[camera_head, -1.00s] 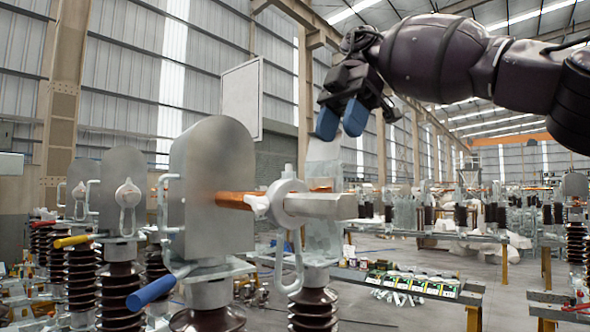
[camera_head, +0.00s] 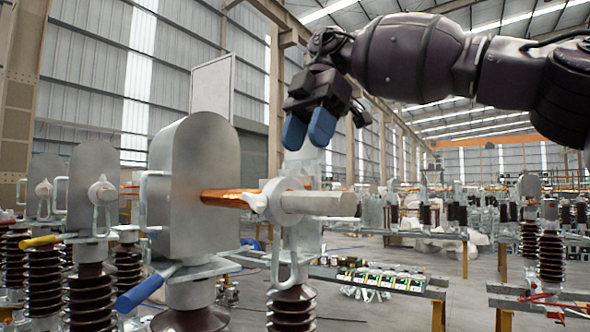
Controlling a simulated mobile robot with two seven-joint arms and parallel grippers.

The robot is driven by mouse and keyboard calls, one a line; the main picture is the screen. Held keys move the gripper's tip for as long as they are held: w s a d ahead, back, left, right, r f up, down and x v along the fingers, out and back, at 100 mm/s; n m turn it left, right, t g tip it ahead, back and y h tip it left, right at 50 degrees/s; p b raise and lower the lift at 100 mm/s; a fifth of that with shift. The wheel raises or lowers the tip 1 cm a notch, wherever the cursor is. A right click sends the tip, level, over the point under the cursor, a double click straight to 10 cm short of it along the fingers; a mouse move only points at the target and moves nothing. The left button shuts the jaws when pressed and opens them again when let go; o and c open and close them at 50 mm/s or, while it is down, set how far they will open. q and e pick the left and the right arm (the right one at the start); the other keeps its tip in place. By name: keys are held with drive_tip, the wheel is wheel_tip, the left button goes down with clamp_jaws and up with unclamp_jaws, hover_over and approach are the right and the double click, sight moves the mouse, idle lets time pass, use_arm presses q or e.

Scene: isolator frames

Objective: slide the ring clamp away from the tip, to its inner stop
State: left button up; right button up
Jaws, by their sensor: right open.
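The ring clamp (camera_head: 275,200) is a pale grey ring around a horizontal bar, with a handle loop hanging below it. To its left the bar shows copper (camera_head: 228,198), running to an upright grey plate (camera_head: 200,185). To its right the bar ends in a grey faceted tip (camera_head: 325,203). My right gripper (camera_head: 308,130) is above the bar, slightly right of the ring, with its two blue fingers pointing down. It is open and empty, apart from the ring and bar. My left gripper is not in view.
A blue handle (camera_head: 140,292) sticks out low at the left. Brown ribbed insulators (camera_head: 292,308) stand below the bar. A bench with small parts (camera_head: 385,279) is behind. The space right of the tip looks free.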

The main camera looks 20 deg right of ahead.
sight(292, 179)
drive_tip(key=shift+x, duration=2.9)
clamp_jaws()
